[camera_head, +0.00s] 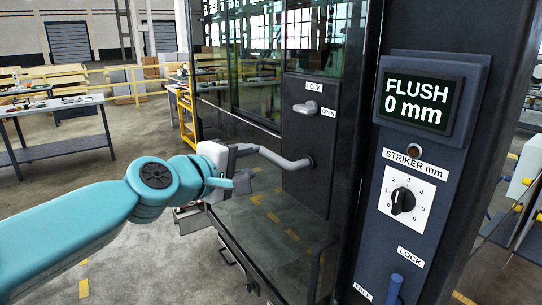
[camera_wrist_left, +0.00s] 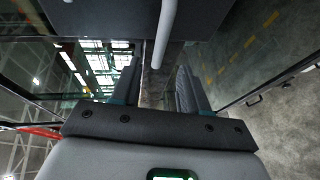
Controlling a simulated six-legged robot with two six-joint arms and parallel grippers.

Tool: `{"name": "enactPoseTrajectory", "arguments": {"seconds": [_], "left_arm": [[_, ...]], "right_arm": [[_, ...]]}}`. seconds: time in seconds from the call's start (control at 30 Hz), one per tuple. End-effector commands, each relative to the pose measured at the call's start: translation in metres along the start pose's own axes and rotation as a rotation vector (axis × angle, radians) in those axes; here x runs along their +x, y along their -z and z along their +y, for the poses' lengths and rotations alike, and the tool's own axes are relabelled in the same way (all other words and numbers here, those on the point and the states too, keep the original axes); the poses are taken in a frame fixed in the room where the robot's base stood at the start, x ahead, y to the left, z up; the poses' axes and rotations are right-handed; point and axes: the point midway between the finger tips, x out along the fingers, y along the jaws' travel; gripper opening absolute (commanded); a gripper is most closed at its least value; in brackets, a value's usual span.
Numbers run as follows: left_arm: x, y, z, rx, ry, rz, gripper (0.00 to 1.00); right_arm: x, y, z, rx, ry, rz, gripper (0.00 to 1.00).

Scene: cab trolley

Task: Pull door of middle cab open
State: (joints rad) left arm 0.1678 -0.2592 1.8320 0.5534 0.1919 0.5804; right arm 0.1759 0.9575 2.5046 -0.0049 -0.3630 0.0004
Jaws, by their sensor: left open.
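The cab door (camera_head: 265,235) is dark-framed, with glass, and looks shut against its frame. A dark plate (camera_head: 300,190) on it carries a bent grey bar handle (camera_head: 285,160) and, above that, a small grey latch knob (camera_head: 308,107) between LOCK and OPEN labels. My left gripper (camera_head: 246,166) is open at the free end of the bar handle. In the left wrist view the handle (camera_wrist_left: 167,32) reaches down toward the gap between the two open fingers of my left gripper (camera_wrist_left: 157,75); I cannot tell whether they touch it. My right gripper is not in view.
Right of the door, a dark post holds a display (camera_head: 418,104) reading FLUSH 0 mm, a STRIKER mm dial (camera_head: 402,200) and a blue lever (camera_head: 394,288) by a LOCK label. A workbench (camera_head: 58,150) stands at the left. Open floor lies left of the door.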

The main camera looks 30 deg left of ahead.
Motion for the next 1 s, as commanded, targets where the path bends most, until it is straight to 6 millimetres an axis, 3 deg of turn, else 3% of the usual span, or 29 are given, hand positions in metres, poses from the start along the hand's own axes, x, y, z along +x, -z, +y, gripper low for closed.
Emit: {"name": "enactPoseTrajectory", "arguments": {"seconds": [0.2,0.4,0.8,0.87,0.93,1.0], "left_arm": [[0.051,-0.001,-0.001,0.000,0.002,-0.004,0.44],[0.080,-0.001,-0.001,0.000,0.001,-0.004,0.44],[0.089,-0.001,0.000,0.001,0.000,-0.003,0.44],[0.089,-0.001,0.000,0.001,0.000,-0.003,0.28],[0.089,-0.001,0.000,0.001,0.000,-0.003,0.05],[0.089,-0.001,0.000,0.001,0.000,-0.003,0.00]], "right_arm": [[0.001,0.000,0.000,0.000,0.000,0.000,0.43],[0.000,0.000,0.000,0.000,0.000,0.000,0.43],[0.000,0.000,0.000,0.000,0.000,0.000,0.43],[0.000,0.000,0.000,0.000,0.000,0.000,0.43],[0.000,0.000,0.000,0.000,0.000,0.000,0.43],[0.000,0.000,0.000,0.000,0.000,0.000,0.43]]}}
